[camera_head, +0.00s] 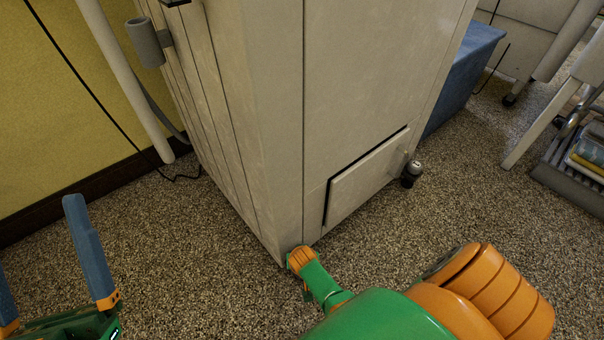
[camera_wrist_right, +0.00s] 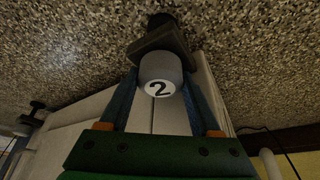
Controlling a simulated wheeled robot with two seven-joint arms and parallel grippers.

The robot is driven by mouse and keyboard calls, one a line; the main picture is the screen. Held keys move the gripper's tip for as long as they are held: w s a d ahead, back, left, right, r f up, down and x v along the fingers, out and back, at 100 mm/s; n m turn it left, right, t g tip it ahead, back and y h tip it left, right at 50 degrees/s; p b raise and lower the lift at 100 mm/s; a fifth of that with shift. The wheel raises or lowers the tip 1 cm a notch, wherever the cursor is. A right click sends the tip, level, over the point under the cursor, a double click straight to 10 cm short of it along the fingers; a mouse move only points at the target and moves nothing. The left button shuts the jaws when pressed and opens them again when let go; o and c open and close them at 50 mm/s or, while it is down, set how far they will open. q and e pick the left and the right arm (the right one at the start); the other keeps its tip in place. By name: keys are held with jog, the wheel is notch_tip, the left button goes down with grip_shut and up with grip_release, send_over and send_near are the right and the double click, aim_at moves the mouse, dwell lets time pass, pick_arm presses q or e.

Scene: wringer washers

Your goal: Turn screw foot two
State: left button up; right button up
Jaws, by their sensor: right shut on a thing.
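Screw foot two (camera_wrist_right: 162,68) is a grey knob with a white round label reading 2 and a dark foot part beyond it. In the right wrist view the two blue fingers of my right gripper (camera_wrist_right: 160,88) lie on either side of the knob, shut on it. In the head view my right arm (camera_head: 318,282) reaches the near bottom corner of the pale cabinet-like machine (camera_head: 265,120); the fingers and this foot are hidden there. My left gripper (camera_head: 40,245) is open and empty at the lower left, its fingers wide apart.
Another screw foot (camera_head: 411,174) shows at the machine's right bottom corner, beside a tilted flap (camera_head: 365,178). A blue bin (camera_head: 460,80) stands behind. A grey rack (camera_head: 575,170) is at the right. Speckled floor (camera_head: 190,250) is clear between my arms.

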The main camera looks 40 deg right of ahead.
jog(key=o, duration=1.4)
